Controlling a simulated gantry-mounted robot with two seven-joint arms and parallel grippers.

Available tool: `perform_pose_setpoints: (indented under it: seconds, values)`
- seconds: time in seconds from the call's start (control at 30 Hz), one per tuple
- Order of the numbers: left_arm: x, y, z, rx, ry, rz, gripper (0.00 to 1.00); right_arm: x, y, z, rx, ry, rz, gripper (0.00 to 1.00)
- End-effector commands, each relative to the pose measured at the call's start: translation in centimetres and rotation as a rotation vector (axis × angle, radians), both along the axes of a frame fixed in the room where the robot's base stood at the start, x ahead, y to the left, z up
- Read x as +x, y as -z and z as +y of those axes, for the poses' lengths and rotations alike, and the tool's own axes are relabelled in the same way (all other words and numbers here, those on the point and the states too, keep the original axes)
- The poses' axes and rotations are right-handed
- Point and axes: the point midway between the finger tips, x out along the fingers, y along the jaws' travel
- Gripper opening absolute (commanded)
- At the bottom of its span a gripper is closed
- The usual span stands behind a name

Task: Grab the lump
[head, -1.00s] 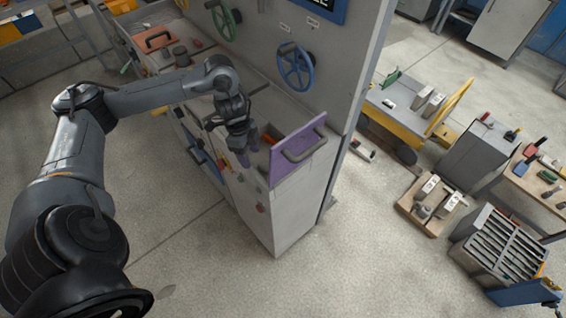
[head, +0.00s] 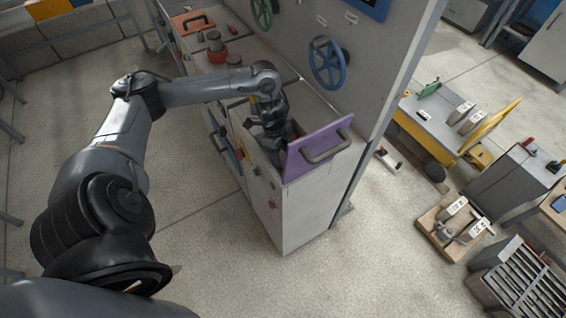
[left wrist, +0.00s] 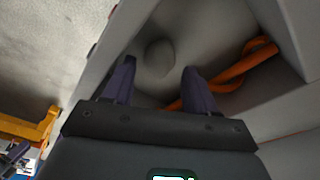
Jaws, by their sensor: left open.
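The lump (left wrist: 159,54) is a rounded grey bump in the left wrist view, on the floor of a grey-walled compartment (left wrist: 225,25). Its colour is close to that of the walls around it. My left gripper (left wrist: 156,76) is open, with one dark purple finger to each side below the lump in the picture. Nothing is between the fingers that I can see gripped. In the head view my left gripper (head: 277,152) reaches down into the open top of the grey cabinet (head: 300,215), behind the raised purple lid (head: 318,150). The lump is hidden there.
A bent orange bar (left wrist: 240,66) lies in the compartment right of the lump, passing behind the right finger. The purple lid stands close beside the gripper. A blue handwheel (head: 328,63) is on the upright panel behind. The floor in front is clear.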

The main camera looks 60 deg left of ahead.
Motion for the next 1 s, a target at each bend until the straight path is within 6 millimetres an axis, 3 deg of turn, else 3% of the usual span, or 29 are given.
perform_pose_setpoints:
  seconds: [0.23,0.53,0.8,1.0]
  values:
    - [0.4,3.3,-0.6,-0.002,-0.001,0.001,0.57,0.1,0.3,0.1,0.006,0.003,-0.002,0.43]
    - [0.4,3.7,-0.6,0.001,0.000,-0.001,0.57,0.1,0.3,0.1,0.006,0.004,-0.003,0.43]
    - [0.4,3.7,-0.6,0.001,0.000,-0.001,0.16,0.1,0.3,0.1,0.003,0.002,-0.003,0.43]
    - [0.5,3.7,-0.6,0.000,0.000,-0.001,0.16,0.1,0.3,-0.1,-0.003,-0.002,-0.004,0.43]
